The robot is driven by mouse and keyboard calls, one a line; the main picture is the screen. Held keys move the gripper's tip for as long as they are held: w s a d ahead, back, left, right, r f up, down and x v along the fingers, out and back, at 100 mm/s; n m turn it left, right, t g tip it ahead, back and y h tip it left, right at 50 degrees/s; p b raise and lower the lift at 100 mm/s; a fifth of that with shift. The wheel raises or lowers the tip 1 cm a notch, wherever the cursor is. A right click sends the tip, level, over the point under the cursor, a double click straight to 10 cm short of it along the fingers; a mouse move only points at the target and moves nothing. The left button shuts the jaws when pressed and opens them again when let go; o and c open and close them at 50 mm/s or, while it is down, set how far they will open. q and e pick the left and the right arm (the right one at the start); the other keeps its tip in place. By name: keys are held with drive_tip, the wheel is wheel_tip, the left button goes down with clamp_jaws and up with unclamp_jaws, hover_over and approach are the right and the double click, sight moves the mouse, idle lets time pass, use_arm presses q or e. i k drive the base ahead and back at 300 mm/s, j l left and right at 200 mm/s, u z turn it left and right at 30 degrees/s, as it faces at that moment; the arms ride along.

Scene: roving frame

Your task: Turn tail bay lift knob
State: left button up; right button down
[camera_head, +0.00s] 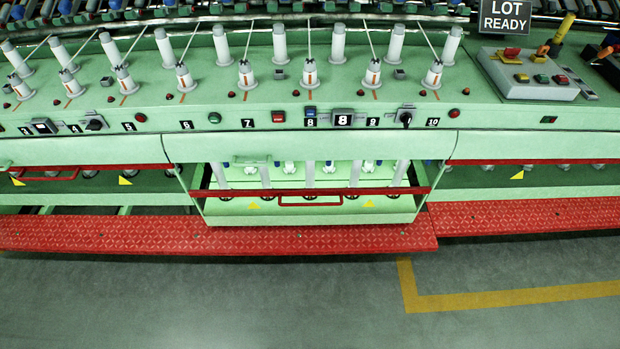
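A light green machine panel (270,103) runs across the view. A black rotary knob on a grey plate (95,123) sits on its front face beside number 4. A second black rotary knob on a grey plate (405,117) sits to the right, between numbers 9 and 10. No readable label tells which one is the tail bay lift knob. Neither of my grippers is in view.
A lower green bay (310,217) with a red handle stands out below the middle panel. A red tread step (215,235) runs along the front. A sloped control box (527,75) is at right. The grey floor (250,300) with a yellow line (500,298) is clear.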

sight(406, 118)
drive_tip(key=l+z, duration=0.1)
drive_tip(key=z, duration=0.3)
drive_tip(key=i+z, duration=0.1)
drive_tip(key=z, duration=0.25)
drive_tip(key=l+z, duration=0.1)
drive_tip(key=z, duration=0.3)
drive_tip(key=i+z, duration=0.15)
drive_tip(key=z, duration=0.25)
drive_tip(key=i, duration=0.15)
drive_tip(key=z, duration=0.05)
